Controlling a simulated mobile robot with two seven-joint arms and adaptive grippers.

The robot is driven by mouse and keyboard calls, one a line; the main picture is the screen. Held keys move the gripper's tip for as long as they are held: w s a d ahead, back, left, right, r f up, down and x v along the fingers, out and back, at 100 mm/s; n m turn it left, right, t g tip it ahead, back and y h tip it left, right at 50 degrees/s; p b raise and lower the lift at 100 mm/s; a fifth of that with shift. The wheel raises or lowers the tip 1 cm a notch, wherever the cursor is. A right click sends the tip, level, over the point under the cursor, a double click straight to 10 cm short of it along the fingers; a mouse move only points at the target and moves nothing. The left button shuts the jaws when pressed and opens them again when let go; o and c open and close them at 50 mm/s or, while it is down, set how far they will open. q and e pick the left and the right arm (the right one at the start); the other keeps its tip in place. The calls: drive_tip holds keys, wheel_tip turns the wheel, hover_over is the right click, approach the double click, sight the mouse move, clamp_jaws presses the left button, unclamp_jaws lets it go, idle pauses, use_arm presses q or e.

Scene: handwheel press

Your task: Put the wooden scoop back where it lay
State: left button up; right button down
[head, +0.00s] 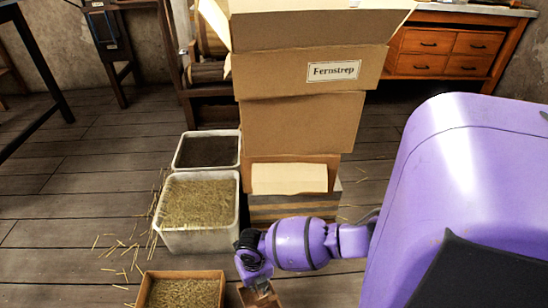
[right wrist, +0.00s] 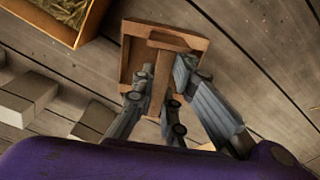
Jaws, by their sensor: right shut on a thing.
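The wooden scoop (right wrist: 131,52) is a reddish-brown open box shape with a straight handle. In the right wrist view its handle lies between the fingers of my right gripper (right wrist: 160,88), which is shut on it. The head view shows the right gripper (head: 257,284) low at the bottom edge, with a small part of the scoop (head: 266,299) beneath it, partly cut off by the frame. I cannot tell whether the scoop touches the plank floor. My left gripper is not in view.
A wooden box of chopped straw (head: 146,276) stands just left of the scoop. White tubs of straw (head: 176,238) and dark material (head: 207,134) stand behind it. Stacked cardboard boxes (head: 300,118) rise behind my right arm. Bare planks (head: 50,250) lie at the left.

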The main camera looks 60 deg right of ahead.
drive_tip(key=b, duration=0.2)
hover_over(269, 291)
wheel_tip(269, 291, down, 4)
drive_tip(key=shift+f, duration=0.15)
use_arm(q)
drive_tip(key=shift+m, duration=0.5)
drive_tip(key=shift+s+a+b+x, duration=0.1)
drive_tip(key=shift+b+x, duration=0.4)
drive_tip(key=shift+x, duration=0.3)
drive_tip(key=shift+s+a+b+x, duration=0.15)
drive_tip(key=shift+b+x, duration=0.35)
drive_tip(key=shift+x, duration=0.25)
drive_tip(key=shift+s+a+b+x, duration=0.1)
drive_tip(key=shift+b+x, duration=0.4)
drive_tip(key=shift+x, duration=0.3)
use_arm(e)
wheel_tip(269, 291, down, 6)
drive_tip(key=s+d, duration=0.1)
drive_tip(key=d, duration=0.1)
